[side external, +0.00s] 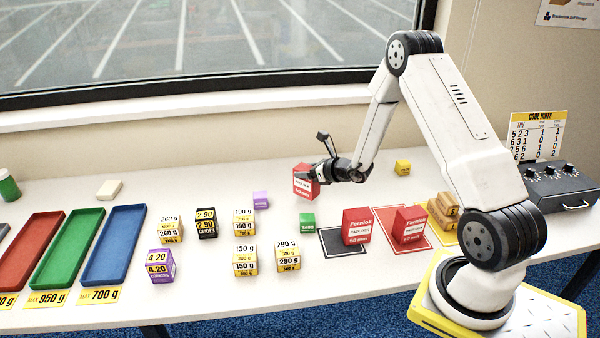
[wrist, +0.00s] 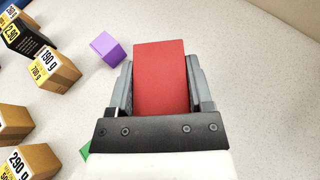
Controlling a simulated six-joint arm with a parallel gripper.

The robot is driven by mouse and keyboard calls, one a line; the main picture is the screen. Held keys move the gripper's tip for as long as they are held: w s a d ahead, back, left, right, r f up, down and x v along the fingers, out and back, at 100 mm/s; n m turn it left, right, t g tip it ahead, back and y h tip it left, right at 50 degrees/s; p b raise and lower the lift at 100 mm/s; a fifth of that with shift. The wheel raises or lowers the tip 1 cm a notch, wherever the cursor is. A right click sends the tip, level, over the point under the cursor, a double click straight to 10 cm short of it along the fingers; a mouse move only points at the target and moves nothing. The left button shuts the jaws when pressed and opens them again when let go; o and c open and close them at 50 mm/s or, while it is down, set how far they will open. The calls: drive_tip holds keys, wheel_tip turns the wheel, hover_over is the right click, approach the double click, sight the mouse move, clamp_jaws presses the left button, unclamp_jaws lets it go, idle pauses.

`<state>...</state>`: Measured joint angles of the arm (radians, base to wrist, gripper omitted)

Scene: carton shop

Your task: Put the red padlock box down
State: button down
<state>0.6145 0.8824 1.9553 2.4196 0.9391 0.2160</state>
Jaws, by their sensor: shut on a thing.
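A red padlock box (side external: 304,184) is held in my gripper (side external: 322,174), toward the back of the table in the side view. My gripper is shut on it; in the wrist view the box's plain red face (wrist: 161,75) fills the space between the two grey fingers. I cannot tell whether the box touches the table. Two more red padlock boxes stand to the front right: one (side external: 356,228) by the black mat (side external: 331,243), one (side external: 410,226) on the red mat (side external: 425,241).
A purple cube (side external: 260,199) and a green cube (side external: 307,220) stand near the held box. Several weight-labelled cartons (side external: 245,259) are to the left, with red, green and blue trays (side external: 114,247) beyond. Tan blocks (side external: 443,211) and a code box (side external: 563,186) are right. The table behind the cartons is clear.

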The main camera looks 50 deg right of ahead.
drive_tip(key=shift+f, duration=1.25)
drive_tip(key=shift+f, duration=0.2)
unclamp_jaws()
drive_tip(key=shift+r, duration=0.15)
drive_tip(key=shift+s+r, duration=0.1)
drive_tip(key=shift+s, duration=0.1)
drive_tip(key=v, duration=1.1)
drive_tip(key=shift+s+r, duration=0.2)
drive_tip(key=shift+s, duration=0.1)
drive_tip(key=shift+a, duration=0.1)
